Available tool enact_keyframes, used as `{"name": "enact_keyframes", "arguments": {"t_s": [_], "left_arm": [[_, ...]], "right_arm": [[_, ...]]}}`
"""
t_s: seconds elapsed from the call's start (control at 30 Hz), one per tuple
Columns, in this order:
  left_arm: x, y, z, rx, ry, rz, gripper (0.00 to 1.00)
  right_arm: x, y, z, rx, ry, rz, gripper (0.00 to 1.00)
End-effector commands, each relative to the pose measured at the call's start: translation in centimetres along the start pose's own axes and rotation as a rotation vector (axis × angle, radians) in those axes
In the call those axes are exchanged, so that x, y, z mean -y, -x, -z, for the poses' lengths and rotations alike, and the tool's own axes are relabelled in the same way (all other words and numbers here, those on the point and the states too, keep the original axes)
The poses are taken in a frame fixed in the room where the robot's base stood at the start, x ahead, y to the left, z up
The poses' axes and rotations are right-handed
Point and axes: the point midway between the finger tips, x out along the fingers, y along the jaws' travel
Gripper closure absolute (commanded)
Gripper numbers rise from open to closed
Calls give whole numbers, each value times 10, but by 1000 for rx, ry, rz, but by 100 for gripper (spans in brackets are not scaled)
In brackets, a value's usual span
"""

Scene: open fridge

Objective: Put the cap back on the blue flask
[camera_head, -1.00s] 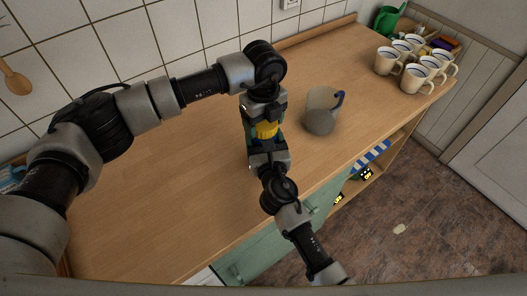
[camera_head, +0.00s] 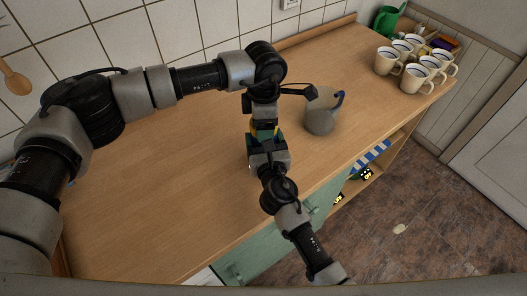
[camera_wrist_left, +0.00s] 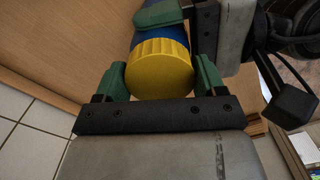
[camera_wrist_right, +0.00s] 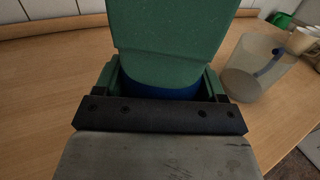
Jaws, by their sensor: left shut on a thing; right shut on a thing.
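The yellow cap (camera_wrist_left: 160,72) is between the green fingers of my left gripper (camera_head: 264,122), which is shut on it; the fingers also show in the left wrist view (camera_wrist_left: 161,80). The blue flask (camera_wrist_left: 148,37) is directly behind the cap, in line with it. The cap sits at the flask's end; I cannot tell whether it is fully seated. My right gripper (camera_head: 266,142) is shut on the flask below the left one. In the right wrist view, a green finger hides most of the flask, and only a blue strip (camera_wrist_right: 165,92) shows.
A translucent grey jug (camera_head: 320,122) with a blue handle stands just right of the grippers. Several white mugs (camera_head: 386,60) and a green watering can (camera_head: 387,20) are at the far right. The wooden counter (camera_head: 160,180) is clear on the left. Tiled wall is behind.

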Motion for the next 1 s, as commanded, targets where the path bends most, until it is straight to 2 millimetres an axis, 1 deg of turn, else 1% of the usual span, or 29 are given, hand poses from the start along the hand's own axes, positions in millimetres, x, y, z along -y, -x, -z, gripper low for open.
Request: {"name": "enact_keyframes", "arguments": {"t_s": [0.13,0.17,0.33,0.57,0.67,0.77,1.0], "left_arm": [[-1,0,1,-1,8,-1,58],[-1,0,1,-1,8,-1,27],[-1,0,1,-1,9,-1,1],[-1,1,0,0,9,-1,0],[-1,7,0,1,9,-2,0],[-1,20,0,1,9,-4,0],[-2,72,0,1,10,-5,0]], "right_arm": [[1,0,0,-1,0,1,96],[1,0,0,-1,0,1,96],[1,0,0,-1,0,1,96],[0,0,0,-1,0,1,96],[0,0,0,-1,0,1,96],[0,0,0,-1,1,1,96],[0,0,0,0,1,1,96]]}}
